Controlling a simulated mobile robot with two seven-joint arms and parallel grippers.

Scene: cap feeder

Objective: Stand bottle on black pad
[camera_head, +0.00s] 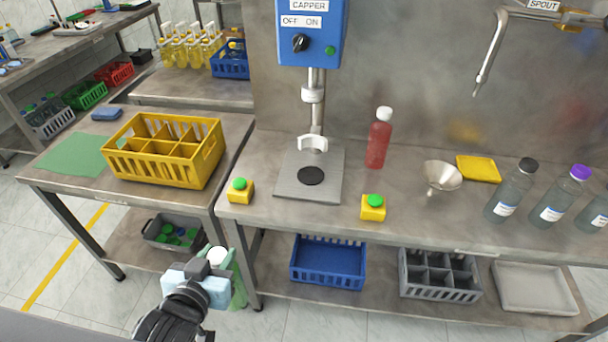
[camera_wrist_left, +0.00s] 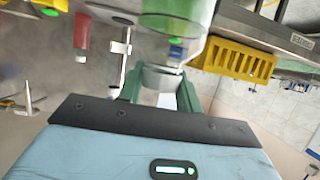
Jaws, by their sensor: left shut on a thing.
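My left gripper (camera_head: 219,272) is in front of the bench, low at the left, over the gap between the two tables. It is shut on a bottle with green contents (camera_wrist_left: 175,14), seen close between the fingers in the left wrist view. In the head view a white top (camera_head: 217,255) shows at the gripper; most of the bottle is hidden. The black pad (camera_head: 311,176) is a bare round disc on the grey base plate (camera_head: 290,190) under the blue capper (camera_head: 312,35). My right gripper is not in view.
Yellow blocks with green buttons stand left (camera_head: 239,191) and right (camera_head: 373,208) of the plate. A red bottle (camera_head: 379,140) and a funnel (camera_head: 441,176) stand to its right. A yellow crate (camera_head: 165,150) is on the left table. Clear bottles (camera_head: 511,190) stand far right.

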